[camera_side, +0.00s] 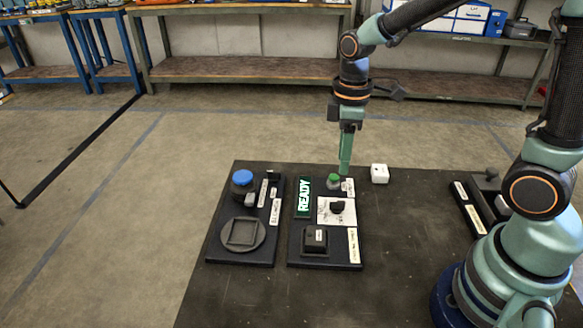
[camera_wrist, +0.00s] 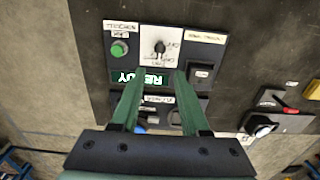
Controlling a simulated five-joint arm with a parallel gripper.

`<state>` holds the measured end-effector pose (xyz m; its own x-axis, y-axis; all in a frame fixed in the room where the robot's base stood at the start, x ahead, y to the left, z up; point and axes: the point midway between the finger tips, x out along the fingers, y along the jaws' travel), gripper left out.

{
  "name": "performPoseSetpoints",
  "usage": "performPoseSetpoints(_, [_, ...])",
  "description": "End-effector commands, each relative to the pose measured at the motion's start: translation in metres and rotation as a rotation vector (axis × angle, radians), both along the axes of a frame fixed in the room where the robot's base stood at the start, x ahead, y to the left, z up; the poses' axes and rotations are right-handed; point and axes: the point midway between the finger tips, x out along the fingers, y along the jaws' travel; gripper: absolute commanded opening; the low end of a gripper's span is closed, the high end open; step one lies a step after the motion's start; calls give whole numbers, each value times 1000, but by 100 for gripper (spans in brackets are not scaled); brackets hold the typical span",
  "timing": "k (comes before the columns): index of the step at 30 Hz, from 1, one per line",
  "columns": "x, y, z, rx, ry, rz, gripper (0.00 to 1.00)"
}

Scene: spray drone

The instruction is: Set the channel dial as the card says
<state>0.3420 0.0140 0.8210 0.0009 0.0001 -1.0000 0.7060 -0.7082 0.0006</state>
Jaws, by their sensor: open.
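The channel dial is likely the black knob (camera_side: 337,207) on a white plate (camera_side: 323,219) in the middle panel. It also shows in the wrist view (camera_wrist: 159,47), with small marks around it too blurred to read. My gripper (camera_side: 345,172) points down above the panel's far edge, near the green button (camera_side: 334,180). In the wrist view its two fingers (camera_wrist: 160,78) are apart, with nothing between them but the panel beyond. No card can be told apart surely; several white labels, such as one (camera_side: 354,245) beside the black block, are unreadable.
A lit READY sign (camera_side: 304,197) and a black square block (camera_side: 314,240) are on the same panel. A left panel (camera_side: 215,247) carries a blue-topped cylinder (camera_side: 243,180) and a round base with a square frame. A white block (camera_side: 380,173) stands right of my gripper.

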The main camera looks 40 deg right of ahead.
Motion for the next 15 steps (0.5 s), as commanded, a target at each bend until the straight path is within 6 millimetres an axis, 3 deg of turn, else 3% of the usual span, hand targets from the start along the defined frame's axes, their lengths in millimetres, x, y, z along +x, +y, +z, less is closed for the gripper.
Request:
performPoseSetpoints(5, [-1, 0, -17, -1, 6, 4, 45])
performPoseSetpoints(15, [-2, 0, -81, 0, 8, 1, 45])
